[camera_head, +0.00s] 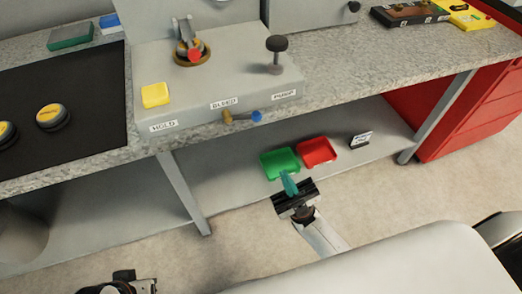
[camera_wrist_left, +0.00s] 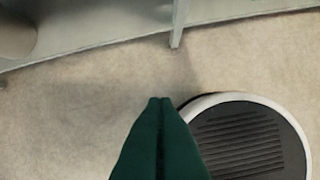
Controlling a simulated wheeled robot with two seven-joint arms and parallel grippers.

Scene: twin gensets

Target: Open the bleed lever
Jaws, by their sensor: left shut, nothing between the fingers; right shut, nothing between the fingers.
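The bleed lever (camera_head: 241,117) is a small brass piece with a blue tip at its right end. It lies roughly level on the front face of the grey console (camera_head: 225,75), under the BLEED label (camera_head: 224,103). My right gripper (camera_head: 287,178), with teal fingers, is shut and empty. In the picture it is below and right of the lever, apart from it, in front of the lower shelf. My left gripper (camera_wrist_left: 160,100), with dark green fingers, is shut and empty over the floor in the left wrist view. In the head view only its wrist shows, at the bottom left.
A yellow button (camera_head: 155,95) and a black PUMP knob (camera_head: 276,52) are on the console. A green tray (camera_head: 279,162) and a red tray (camera_head: 317,151) lie on the lower shelf. The bench edge and a slanted leg (camera_head: 184,193) stand near my arms. Red drawers are at right.

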